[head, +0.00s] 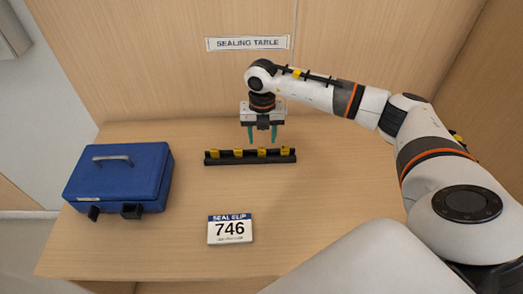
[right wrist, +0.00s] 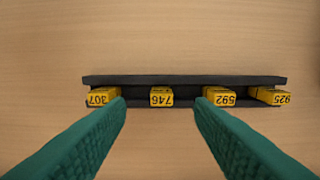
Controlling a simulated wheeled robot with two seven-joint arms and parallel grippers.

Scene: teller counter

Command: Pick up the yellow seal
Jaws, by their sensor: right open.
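A black rack (head: 249,161) on the table holds a row of yellow seals; it also shows in the right wrist view (right wrist: 185,79). In the right wrist view, the numbers appear upside down: seal 307 (right wrist: 102,97), seal 746 (right wrist: 161,97), seal 592 (right wrist: 219,97) and seal 925 (right wrist: 270,96). A white slip (head: 230,229) headed "SEAL SLIP" reads 746. My right gripper (head: 261,140) is open and empty, pointing down above the rack. Its green fingers (right wrist: 160,103) lie either side of seal 746 in the wrist picture, apart from it. My left gripper is out of view.
A blue case (head: 121,176) with a grey handle stands on the left of the table (head: 330,185). A "SEALING TABLE" sign (head: 248,43) is on the wooden back panel. The tabletop around the slip and right of the rack is clear.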

